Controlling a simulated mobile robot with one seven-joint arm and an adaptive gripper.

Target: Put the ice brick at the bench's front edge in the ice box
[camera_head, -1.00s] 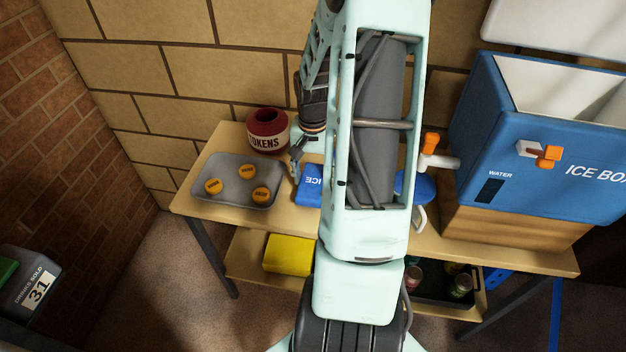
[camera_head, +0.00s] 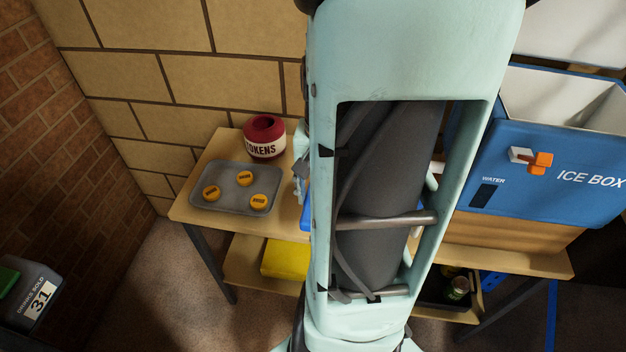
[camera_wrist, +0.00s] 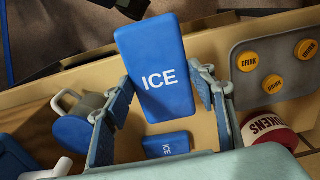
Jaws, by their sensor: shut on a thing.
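My gripper (camera_wrist: 162,78) is shut on a blue ice brick (camera_wrist: 157,55) marked ICE, with one finger on each side of it. The held brick looks raised above the bench (camera_head: 215,225). A second blue ice brick (camera_wrist: 166,145) lies on the bench below it, further from the front edge.
A grey tray (camera_head: 225,206) with yellow drink tokens and a red tokens pot (camera_head: 264,138) are at the left. A handled mug (camera_wrist: 72,103) stands near the bricks. An orange-handled tap (camera_head: 540,160) juts from the box front. A yellow block (camera_head: 284,259) is on the lower shelf.

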